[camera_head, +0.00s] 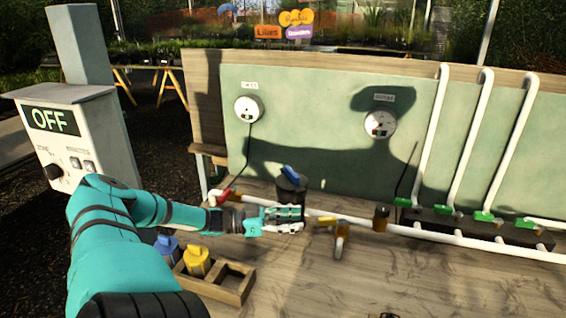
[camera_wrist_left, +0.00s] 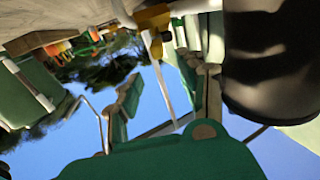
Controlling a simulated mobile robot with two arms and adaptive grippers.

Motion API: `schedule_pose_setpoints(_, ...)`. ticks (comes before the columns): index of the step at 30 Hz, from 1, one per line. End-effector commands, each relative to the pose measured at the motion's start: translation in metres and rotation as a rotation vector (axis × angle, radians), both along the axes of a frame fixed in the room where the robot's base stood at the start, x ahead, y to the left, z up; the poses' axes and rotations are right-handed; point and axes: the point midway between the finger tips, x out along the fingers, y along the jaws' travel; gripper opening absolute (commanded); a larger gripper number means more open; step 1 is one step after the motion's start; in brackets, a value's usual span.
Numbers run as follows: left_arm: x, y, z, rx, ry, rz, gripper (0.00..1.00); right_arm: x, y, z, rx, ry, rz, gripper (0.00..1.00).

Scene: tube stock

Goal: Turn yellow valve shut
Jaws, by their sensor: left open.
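The yellow valve handle (camera_head: 327,220) sits on the white pipe (camera_head: 460,240) that runs along the wooden bench, above a short branch pipe with a brass-coloured fitting (camera_head: 342,230). The handle lies roughly along the main pipe. My left gripper (camera_head: 300,219) is open, just left of the yellow handle and apart from it in the picture, in front of a dark cylinder with a blue lever (camera_head: 291,173). In the left wrist view a yellow-brown fitting (camera_wrist_left: 152,18) shows at the top, with a dark cylinder (camera_wrist_left: 268,60) at right. My right gripper is not in view.
A red lever (camera_head: 224,197) is at the pipe's left end. Two gauges hang on the green panel (camera_head: 310,110). A control box (camera_head: 60,140) reads OFF.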

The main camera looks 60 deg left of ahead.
Motion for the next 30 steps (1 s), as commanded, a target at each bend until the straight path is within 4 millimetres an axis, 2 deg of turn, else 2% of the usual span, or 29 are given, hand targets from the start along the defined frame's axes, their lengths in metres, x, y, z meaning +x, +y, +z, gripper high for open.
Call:
schedule_pose_setpoints(3,-0.010,0.006,-0.002,0.003,0.009,0.000,0.40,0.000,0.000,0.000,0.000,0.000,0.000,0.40)
schedule_pose_setpoints(9,-0.019,0.012,-0.001,0.002,0.005,0.000,0.40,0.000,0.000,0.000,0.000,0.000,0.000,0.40)
schedule_pose_setpoints(23,-0.022,0.014,0.000,0.000,-0.001,0.000,0.40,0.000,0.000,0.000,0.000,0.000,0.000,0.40)
schedule_pose_setpoints(26,-0.022,0.014,0.002,0.000,-0.001,0.000,0.30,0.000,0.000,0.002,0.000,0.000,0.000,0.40)
schedule_pose_setpoints(30,-0.021,0.014,0.026,0.000,-0.001,-0.001,0.12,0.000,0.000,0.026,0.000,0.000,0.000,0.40)
